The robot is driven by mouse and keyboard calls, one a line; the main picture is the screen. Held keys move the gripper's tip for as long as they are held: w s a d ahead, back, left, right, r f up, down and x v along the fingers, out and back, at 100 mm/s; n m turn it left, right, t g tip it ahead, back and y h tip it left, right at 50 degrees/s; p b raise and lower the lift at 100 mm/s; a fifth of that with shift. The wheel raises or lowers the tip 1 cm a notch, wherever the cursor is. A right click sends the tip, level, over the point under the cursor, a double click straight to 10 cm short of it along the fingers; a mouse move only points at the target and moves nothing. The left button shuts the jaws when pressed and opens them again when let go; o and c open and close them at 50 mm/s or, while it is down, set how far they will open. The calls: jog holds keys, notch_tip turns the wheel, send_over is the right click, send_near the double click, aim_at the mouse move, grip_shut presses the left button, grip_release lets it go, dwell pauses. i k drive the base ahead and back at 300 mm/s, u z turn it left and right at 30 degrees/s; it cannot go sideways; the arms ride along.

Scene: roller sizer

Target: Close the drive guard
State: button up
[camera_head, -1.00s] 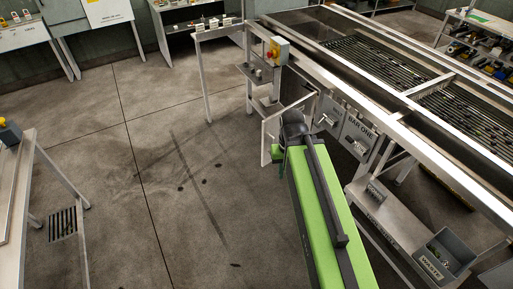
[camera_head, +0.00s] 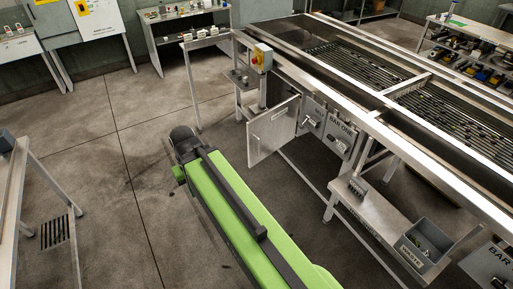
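The drive guard looks to be the grey hinged panel (camera_head: 272,132) on the near side of the roller sizer (camera_head: 345,95). It stands swung out from the machine's frame, with its right edge next to the frame and its left edge out over the floor. A small dark mark or handle shows on its face. My green arm reaches up from the bottom of the picture, and its dark end joint is left of the panel, with a gap of floor between. My gripper's fingers are hidden from this view.
A red and yellow switch box (camera_head: 262,57) is on a post above the panel. Grey boxes, one labelled BAR ONE (camera_head: 339,133), hang right of it. A waste bin (camera_head: 427,245) sits on a low shelf at right. Floor to the left is open, up to a bench (camera_head: 12,200).

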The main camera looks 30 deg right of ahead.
aim_at(268, 131)
jog(key=z, duration=0.05)
jog(key=i, duration=1)
jog(key=u, duration=0.05)
